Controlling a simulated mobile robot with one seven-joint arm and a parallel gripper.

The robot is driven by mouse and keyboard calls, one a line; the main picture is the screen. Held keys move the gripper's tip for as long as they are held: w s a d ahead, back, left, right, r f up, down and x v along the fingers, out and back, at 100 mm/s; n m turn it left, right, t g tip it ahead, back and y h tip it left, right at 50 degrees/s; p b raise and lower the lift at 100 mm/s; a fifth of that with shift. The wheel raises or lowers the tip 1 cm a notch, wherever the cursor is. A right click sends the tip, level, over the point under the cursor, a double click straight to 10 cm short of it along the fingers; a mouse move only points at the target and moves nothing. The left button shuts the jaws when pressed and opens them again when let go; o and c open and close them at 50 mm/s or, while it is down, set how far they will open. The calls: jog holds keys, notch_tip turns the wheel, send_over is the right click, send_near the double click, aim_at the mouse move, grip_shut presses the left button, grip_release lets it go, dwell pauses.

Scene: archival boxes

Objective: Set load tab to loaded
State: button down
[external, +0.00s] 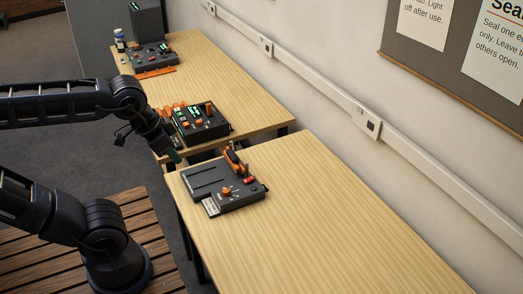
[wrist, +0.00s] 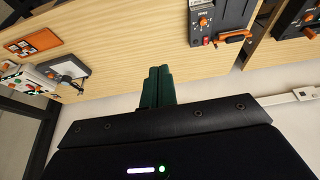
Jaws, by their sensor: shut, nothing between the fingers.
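No part can be read for certain as the load tab. A dark grey flat device (external: 218,190) lies on the near table, with two long slots, an orange knob (external: 227,191), a red part (external: 249,180) and a raised orange lever (external: 234,160). My gripper (external: 175,156) points down near this table's far-left corner, left of the device and apart from it. In the wrist view its green fingers (wrist: 158,84) are together and empty. That view also shows a dark device (wrist: 218,22) with an orange knob and orange handle; its labels are too small to read.
A second dark device (external: 200,124) with lit green parts stands on the far table (external: 215,75), with another unit (external: 148,57) and a small bottle (external: 120,40) farther back. A gap separates the tables. The near table's right side (external: 340,230) is clear.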

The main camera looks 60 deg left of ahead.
jog(key=w+a+r+g, duration=0.1)
jog(key=w+a+r, duration=0.2)
jog(key=w+a, duration=0.35)
jog(key=w+a+r, duration=0.3)
jog(key=w+r, duration=0.1)
jog(key=w, duration=0.5)
jog(key=w+a+g+y, duration=0.1)
jog(key=w+a+g, duration=0.1)
jog(key=w+a, duration=1.2)
jog(key=g+h, duration=0.1)
jog(key=g, duration=0.1)
send_over(209, 104)
notch_tip(209, 104, down, 19)
jog(key=shift+a+r, duration=0.1)
jog(key=shift+r, duration=0.05)
notch_tip(209, 104, down, 14)
jog(key=shift+f, duration=0.1)
